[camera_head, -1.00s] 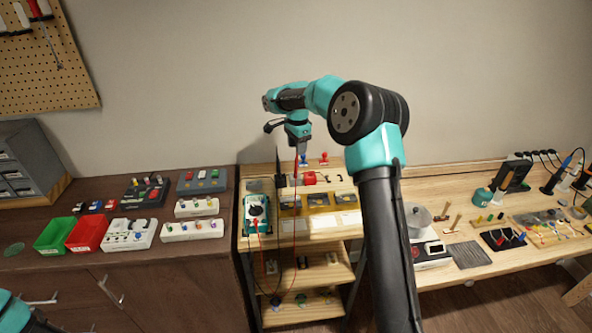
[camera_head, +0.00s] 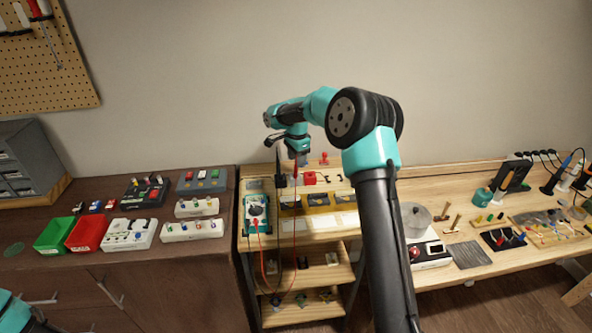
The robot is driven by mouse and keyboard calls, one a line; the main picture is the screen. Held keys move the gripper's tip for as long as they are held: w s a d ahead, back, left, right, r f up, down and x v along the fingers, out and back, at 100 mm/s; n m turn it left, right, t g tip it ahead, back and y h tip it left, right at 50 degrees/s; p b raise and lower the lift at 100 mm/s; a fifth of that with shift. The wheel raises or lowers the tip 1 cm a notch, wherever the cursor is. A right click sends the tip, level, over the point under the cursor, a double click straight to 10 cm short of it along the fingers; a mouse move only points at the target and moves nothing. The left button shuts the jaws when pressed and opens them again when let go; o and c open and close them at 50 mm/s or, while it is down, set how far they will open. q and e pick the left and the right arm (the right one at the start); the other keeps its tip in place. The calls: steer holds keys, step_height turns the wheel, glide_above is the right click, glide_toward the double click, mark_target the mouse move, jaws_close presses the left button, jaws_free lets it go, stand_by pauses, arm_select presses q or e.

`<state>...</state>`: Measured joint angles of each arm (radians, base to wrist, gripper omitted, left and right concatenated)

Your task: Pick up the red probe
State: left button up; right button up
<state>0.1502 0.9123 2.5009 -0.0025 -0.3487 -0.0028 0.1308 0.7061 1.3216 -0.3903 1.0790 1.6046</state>
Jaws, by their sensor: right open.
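The red probe (camera_head: 295,172) stands near the back of the small wooden shelf top, a thin red shape just below my right gripper. Its red lead hangs down past the front of the shelf. A black probe (camera_head: 279,168) stands just left of it. The teal multimeter (camera_head: 257,213) lies on the left of the shelf top. My right gripper (camera_head: 299,161) points down from above, open, over the back of the shelf at the red probe; whether it touches the probe is too small to tell. My left gripper is not in view; only part of my left arm shows at the lower left.
A red block (camera_head: 309,178) and a red stamp-like piece (camera_head: 324,159) stand close to the right of my right gripper. Yellow-framed trays (camera_head: 318,199) lie in front. A dark cabinet with a green bin (camera_head: 54,235) and red bin (camera_head: 87,233) is at left; a cluttered bench is at right.

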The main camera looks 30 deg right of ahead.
jaws_close()
stand_by(0.4)
steer(key=shift+r, duration=0.2)
steer(key=shift+r, duration=1.4)
steer(key=shift+s+a+r, duration=0.1)
steer(key=shift+s+r, duration=0.05)
steer(key=shift+r, duration=0.1)
steer(key=s+a+r, duration=0.1)
steer(key=s+a, duration=0.7)
steer(key=s, duration=0.5)
steer(key=shift+s+r, duration=0.2)
steer(key=shift+w, duration=0.1)
steer(key=shift+w+d+r+t+y, duration=0.3)
steer(key=shift+r+t, duration=0.1)
steer(key=shift+r, duration=0.15)
steer(key=shift+w+d+r+t+y, duration=0.2)
steer(key=shift+w+d+r+t, duration=0.1)
steer(key=shift+r+t, duration=0.15)
